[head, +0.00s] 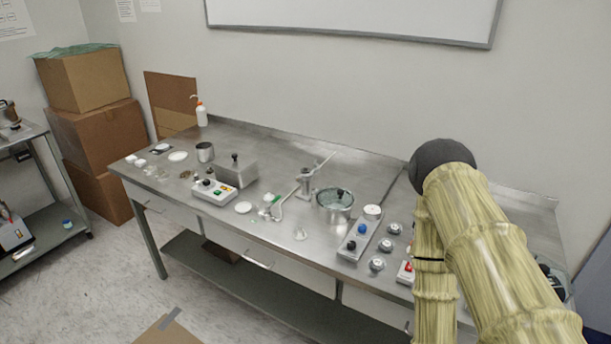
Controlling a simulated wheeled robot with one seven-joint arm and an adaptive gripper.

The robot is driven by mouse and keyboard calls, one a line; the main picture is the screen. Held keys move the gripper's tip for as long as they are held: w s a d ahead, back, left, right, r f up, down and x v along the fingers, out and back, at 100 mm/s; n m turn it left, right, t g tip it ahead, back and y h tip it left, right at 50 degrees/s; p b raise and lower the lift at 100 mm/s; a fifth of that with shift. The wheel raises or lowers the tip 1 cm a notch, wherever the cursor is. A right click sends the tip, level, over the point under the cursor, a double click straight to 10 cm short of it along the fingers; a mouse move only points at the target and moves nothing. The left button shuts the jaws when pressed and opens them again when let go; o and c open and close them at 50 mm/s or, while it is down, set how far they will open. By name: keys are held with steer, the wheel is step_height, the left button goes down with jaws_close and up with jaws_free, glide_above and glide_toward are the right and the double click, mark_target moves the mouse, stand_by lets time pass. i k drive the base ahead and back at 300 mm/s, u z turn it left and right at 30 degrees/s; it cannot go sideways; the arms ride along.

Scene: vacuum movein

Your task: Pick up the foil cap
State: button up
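I cannot pick out the foil cap with certainty. Several small silvery round pieces lie on the right half of the steel bench (270,150): a front one (377,264), a middle one (386,245) and a back one (395,229). A small pale, clear-looking piece (300,234) sits near the front edge, and a small brownish piece (185,175) lies at the left. All are too small to identify surely. My arm, in a yellowish cover, rises at the right and hides part of the bench. My gripper does not show.
A glass-lidded pot (335,199), a metal stand (306,182), a control box with a blue knob (358,238), a box with buttons (214,192), a steel cup (205,152) and a white bottle (201,114) stand on the bench. The back middle is clear. Cardboard boxes (92,133) stand left.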

mark_target(269, 197)
steer(key=k, duration=0.65)
steer(key=u, duration=0.65)
steer(key=i, duration=0.5)
steer(key=u, duration=0.6)
steer(key=i, duration=1.25)
steer(key=z, duration=0.85)
